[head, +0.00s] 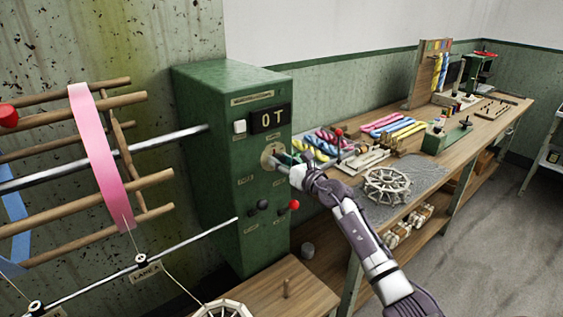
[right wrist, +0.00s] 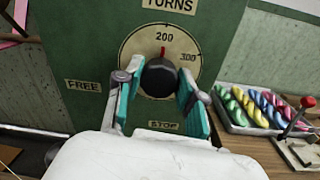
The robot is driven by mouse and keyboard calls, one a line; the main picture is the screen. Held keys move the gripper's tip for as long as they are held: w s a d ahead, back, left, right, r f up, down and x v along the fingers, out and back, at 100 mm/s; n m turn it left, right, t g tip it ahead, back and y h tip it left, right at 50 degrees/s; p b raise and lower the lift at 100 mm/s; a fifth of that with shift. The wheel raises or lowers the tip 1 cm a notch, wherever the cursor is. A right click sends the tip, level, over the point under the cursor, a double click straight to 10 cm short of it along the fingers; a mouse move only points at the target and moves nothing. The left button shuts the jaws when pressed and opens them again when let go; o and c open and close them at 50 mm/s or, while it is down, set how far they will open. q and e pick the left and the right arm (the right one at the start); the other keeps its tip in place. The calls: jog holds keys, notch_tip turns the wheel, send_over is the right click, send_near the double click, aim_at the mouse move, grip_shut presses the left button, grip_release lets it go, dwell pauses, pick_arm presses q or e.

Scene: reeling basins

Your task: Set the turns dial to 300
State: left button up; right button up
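The turns dial (right wrist: 131,47) is a round tan plate on the green machine box, marked 200 at its top and 300 at its upper right. Its black knob (right wrist: 160,78) has a red pointer, which stands at 200. My right gripper (right wrist: 160,82) has its teal-padded fingers on either side of the knob. A small gap seems to show beside the knob, so I see the fingers as open around it. In the head view my right gripper (head: 283,163) reaches the dial plate (head: 267,154) and hides most of it. My left gripper is not in view.
The green machine box (head: 215,150) carries a display (head: 270,118) reading "0T" and a red-knobbed lever (head: 294,205) below the dial. A reel with a pink band (head: 100,150) stands at left. The workbench (head: 455,170) at right holds colored skeins and a spoked wheel (head: 387,186).

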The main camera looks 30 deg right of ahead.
jog(key=c, duration=0.4)
jog(key=shift+r+m+p, duration=0.15)
jog(key=shift+m+p, duration=0.85)
jog(key=shift+p, duration=0.2)
jog(key=m+p, duration=0.2)
jog(key=shift+m, duration=0.3)
jog(key=m+p, duration=0.2)
jog(key=m, duration=0.1)
jog(key=shift+d+m, duration=0.1)
jog(key=shift+m, duration=0.2)
jog(key=shift+f+m+p, duration=0.25)
jog(key=shift+m+p, duration=0.8)
jog(key=shift+m, duration=0.75)
jog(key=o, duration=1.2)
jog(key=shift+c, duration=0.2)
